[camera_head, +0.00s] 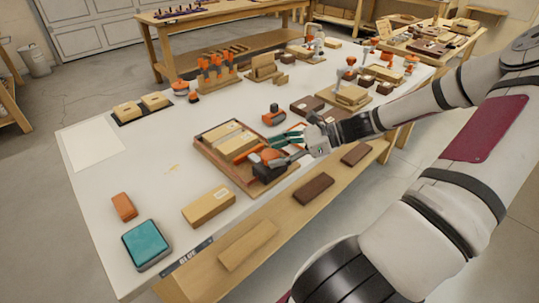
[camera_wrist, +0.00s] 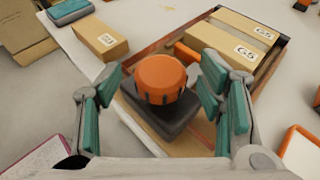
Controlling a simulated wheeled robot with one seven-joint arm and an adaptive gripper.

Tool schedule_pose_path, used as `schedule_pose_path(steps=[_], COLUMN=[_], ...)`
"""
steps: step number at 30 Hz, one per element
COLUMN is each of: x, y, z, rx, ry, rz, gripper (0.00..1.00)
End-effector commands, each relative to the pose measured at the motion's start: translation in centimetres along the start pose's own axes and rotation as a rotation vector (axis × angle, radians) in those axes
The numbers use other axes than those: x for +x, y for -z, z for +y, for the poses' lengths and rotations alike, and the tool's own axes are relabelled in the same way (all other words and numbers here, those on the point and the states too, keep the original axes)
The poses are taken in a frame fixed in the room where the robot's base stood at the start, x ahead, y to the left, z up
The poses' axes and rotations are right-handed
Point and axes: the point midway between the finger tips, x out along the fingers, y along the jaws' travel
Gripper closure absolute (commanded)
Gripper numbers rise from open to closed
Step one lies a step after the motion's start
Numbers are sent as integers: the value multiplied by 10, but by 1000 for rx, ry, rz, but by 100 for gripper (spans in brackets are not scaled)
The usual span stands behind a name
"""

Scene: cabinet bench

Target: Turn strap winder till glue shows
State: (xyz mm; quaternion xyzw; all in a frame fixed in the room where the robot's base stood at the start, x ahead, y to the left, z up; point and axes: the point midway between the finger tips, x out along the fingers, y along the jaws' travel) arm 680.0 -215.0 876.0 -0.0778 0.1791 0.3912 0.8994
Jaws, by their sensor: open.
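The strap winder (camera_wrist: 165,112) has an orange ribbed round knob (camera_wrist: 162,78) on a dark block. It sits at the near end of a wooden tray (camera_head: 209,147), and its dark body shows in the head view (camera_head: 266,174). My gripper (camera_head: 284,148) reaches in from the right over it. In the wrist view my gripper (camera_wrist: 162,84) is open, with teal-padded fingers left and right of the knob and visible gaps. The knob is partly hidden by the fingers in the head view. I cannot make out any glue.
Labelled cardboard boxes (camera_wrist: 240,35) lie in the tray beyond the winder. Another box (camera_head: 208,206), a teal block (camera_head: 147,244) and an orange block (camera_head: 124,206) lie at the bench's near left. An orange-and-dark item (camera_head: 274,116) stands just behind the tray. Bare bench lies left of the tray.

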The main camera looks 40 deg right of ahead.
Motion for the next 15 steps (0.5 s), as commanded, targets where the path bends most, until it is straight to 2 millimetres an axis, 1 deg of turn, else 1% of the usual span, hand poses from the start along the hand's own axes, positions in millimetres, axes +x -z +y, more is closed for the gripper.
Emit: schedule_pose_path(steps=[1, 6, 15], x=[8, 20, 23], y=[0, 0, 0], z=[0, 0, 0], rx=[1, 1, 0], ry=[-2, 0, 1], rz=[-2, 0, 0], gripper=[38, 38, 38])
